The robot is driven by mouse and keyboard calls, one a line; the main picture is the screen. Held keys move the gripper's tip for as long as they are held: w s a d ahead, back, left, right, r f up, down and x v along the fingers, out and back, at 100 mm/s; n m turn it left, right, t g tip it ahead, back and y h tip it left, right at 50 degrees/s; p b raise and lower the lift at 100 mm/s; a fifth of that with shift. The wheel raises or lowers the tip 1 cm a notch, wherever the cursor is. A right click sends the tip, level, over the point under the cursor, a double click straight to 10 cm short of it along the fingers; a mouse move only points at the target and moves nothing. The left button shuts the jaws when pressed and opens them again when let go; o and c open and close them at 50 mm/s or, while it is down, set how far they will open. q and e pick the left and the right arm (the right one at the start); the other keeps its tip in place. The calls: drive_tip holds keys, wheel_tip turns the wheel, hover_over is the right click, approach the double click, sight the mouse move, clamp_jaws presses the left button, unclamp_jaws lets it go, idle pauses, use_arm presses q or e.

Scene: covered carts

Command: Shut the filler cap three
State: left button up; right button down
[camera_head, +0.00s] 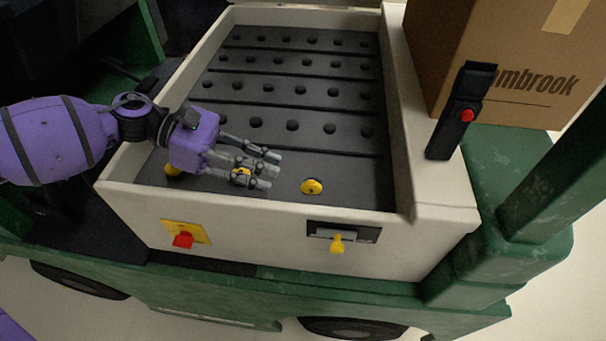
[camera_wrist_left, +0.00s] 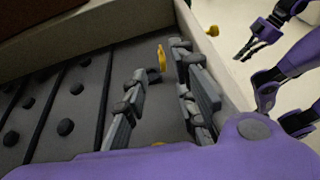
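A yellow filler cap (camera_head: 312,187) shows as a round disc in the tray's front row, just right of my left fingertips. In the left wrist view a yellow cap (camera_wrist_left: 161,58) shows as a thin upright shape beyond the fingers, apparently the same one, standing raised. Another yellow cap (camera_head: 241,173) lies beneath my left gripper and is partly hidden by its fingers. A third yellow cap (camera_head: 172,170) sits behind the hand at left. My left gripper (camera_head: 270,170) is open, fingers spread, holding nothing. My right gripper (camera_wrist_left: 255,45) shows only in the left wrist view; its opening is unclear.
Pale walls (camera_head: 438,198) surround the black tray (camera_head: 350,195) with rows of dark knobs. A black control with a red button (camera_head: 467,115) and a cardboard box (camera_head: 500,60) stand at right.

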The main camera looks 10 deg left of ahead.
sight(304, 183)
use_arm(q)
drive_tip(key=shift+a+f, duration=0.15)
drive_tip(key=shift+f, duration=0.2)
drive_tip(key=shift+d+m, duration=0.25)
drive_tip(key=shift+m, duration=0.05)
drive_tip(key=p+x, duration=0.1)
drive_tip(key=x, duration=0.5)
drive_tip(key=shift+d+f, duration=0.3)
drive_tip(key=shift+d, duration=0.2)
drive_tip(key=shift+c, duration=0.2)
clamp_jaws()
